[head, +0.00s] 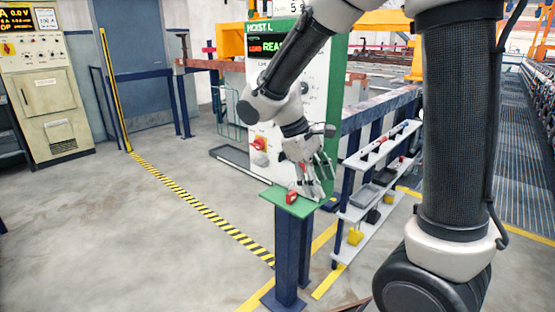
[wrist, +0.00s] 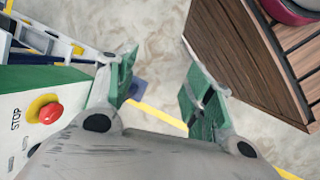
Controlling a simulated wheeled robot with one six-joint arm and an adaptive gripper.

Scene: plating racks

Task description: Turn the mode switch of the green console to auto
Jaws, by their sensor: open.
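A tall green-framed console (head: 338,100) with a pale front and a lit display stands behind my arm, labelled as a hoist. My arm covers part of that front, and I cannot make out which control is the mode switch. My gripper (head: 318,188) is open and empty, pointing down above a green-topped post (head: 276,196). In the wrist view my gripper (wrist: 158,72) has nothing between its fingers. A red STOP button (wrist: 50,113) on a pale face with green edges is at the left.
A red item (head: 291,197) is on the post's green top. A shelf rack (head: 352,218) with tools and yellow pieces stands just right of it. A beige cabinet (head: 45,100) is far left. The floor left of the striped line is clear.

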